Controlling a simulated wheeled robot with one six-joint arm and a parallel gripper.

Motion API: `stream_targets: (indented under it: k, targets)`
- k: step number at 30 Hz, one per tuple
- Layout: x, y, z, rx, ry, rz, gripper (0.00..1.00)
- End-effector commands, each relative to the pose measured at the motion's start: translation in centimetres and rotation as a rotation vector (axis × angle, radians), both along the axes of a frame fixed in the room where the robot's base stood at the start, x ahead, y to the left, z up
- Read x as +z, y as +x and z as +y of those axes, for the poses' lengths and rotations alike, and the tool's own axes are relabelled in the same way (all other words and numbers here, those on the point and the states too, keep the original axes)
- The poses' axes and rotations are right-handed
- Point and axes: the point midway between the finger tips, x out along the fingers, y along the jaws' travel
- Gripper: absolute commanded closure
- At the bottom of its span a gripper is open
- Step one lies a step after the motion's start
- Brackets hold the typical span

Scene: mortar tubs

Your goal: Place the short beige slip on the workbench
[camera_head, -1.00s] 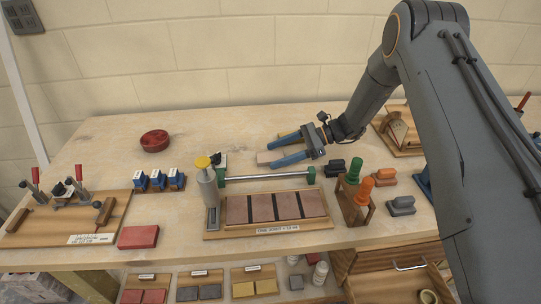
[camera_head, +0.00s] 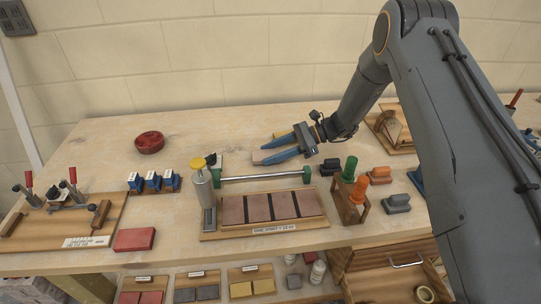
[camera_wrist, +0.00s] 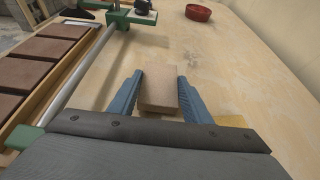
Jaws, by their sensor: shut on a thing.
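The short beige slip (camera_wrist: 158,90) is between the two blue fingers of my gripper (camera_wrist: 158,82) in the wrist view, and its far end sticks out a little. My gripper (camera_head: 266,148) is shut on it. In the head view the slip is small and mostly hidden by the near finger. The gripper is over the workbench (camera_head: 100,150), behind the rod of the tile fixture. The slip is low over the bench top; I cannot tell whether it touches the wood.
A tile fixture (camera_head: 262,229) with a metal rod and green ends stands in front of my gripper. A red round dish (camera_head: 149,142) lies to the left. Orange and green handled tools stand in a wooden holder (camera_head: 349,203) at the right.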

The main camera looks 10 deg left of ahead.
Motion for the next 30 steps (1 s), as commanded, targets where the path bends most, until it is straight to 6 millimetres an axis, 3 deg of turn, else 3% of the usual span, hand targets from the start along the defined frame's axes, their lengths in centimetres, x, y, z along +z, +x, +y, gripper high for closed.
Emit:
stream_targets:
  k: [18,30]
  targets:
    - [8.6,0.1,0.0,0.001,0.001,-0.003,0.87]
    - [9.4,-0.1,0.2,0.003,0.0,-0.001,0.87]
